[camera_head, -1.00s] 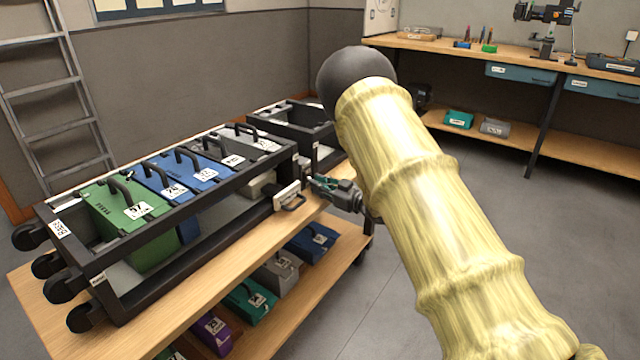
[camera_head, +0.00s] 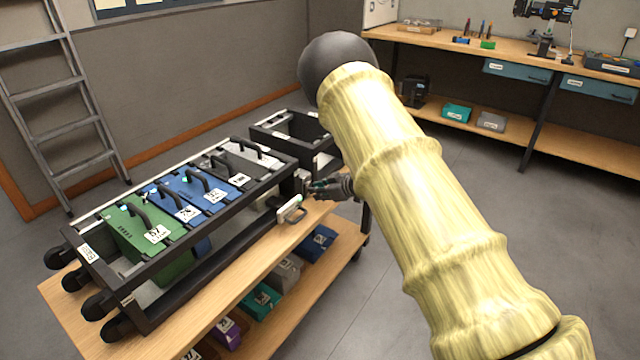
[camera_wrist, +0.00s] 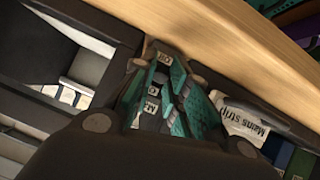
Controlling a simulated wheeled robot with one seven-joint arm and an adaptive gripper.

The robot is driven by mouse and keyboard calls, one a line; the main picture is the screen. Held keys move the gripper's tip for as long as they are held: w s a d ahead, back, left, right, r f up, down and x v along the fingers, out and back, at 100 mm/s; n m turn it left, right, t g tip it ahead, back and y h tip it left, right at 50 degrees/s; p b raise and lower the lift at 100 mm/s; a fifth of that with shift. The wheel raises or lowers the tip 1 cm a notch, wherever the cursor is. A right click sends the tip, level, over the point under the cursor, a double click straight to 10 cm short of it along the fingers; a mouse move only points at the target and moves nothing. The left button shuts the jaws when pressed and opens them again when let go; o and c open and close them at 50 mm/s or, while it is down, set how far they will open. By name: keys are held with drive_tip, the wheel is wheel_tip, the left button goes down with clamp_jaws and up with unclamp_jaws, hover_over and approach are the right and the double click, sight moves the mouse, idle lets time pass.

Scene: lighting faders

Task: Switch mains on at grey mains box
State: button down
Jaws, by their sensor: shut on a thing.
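My gripper (camera_head: 319,187) is at the right end of the black rack, its teal fingertips also showing in the wrist view (camera_wrist: 163,88). They are closed around a small dark part, probably the switch, at the mains box (camera_wrist: 152,104). Small white labels, one reading "ON" and one starting with "M", show at the fingers. The fingers hide most of the box and the switch, so the switch's position cannot be told. In the head view the box is too small and covered to make out clearly.
A white handled piece (camera_head: 291,209), labelled "Mains strip" in the wrist view (camera_wrist: 245,121), sits close beside my gripper on the wooden cart (camera_head: 225,278). The rack (camera_head: 147,266) holds green, blue and grey modules. Open floor lies right of the cart.

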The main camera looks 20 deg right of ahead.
drive_tip(key=shift+w+r+g+h+p, duration=0.25)
drive_tip(key=shift+r+g+h+p, duration=0.5)
drive_tip(key=shift+p, duration=2.05)
drive_tip(key=p, duration=0.1)
drive_tip(key=g+p, duration=0.1)
drive_tip(key=p, duration=0.1)
drive_tip(key=shift+w+a+r+h, duration=0.1)
drive_tip(key=shift+a+r+h, duration=0.05)
drive_tip(key=shift+r+h, duration=0.15)
drive_tip(key=shift+w+g+h+p, duration=0.2)
drive_tip(key=shift+g+p, duration=0.25)
drive_tip(key=shift+p, duration=0.9)
drive_tip(key=c, duration=1.4)
unclamp_jaws()
drive_tip(key=shift+a, duration=0.1)
drive_tip(key=shift+c, duration=0.2)
drive_tip(key=shift+s, duration=0.1)
drive_tip(key=v, duration=1.2)
drive_tip(key=shift+f, duration=0.15)
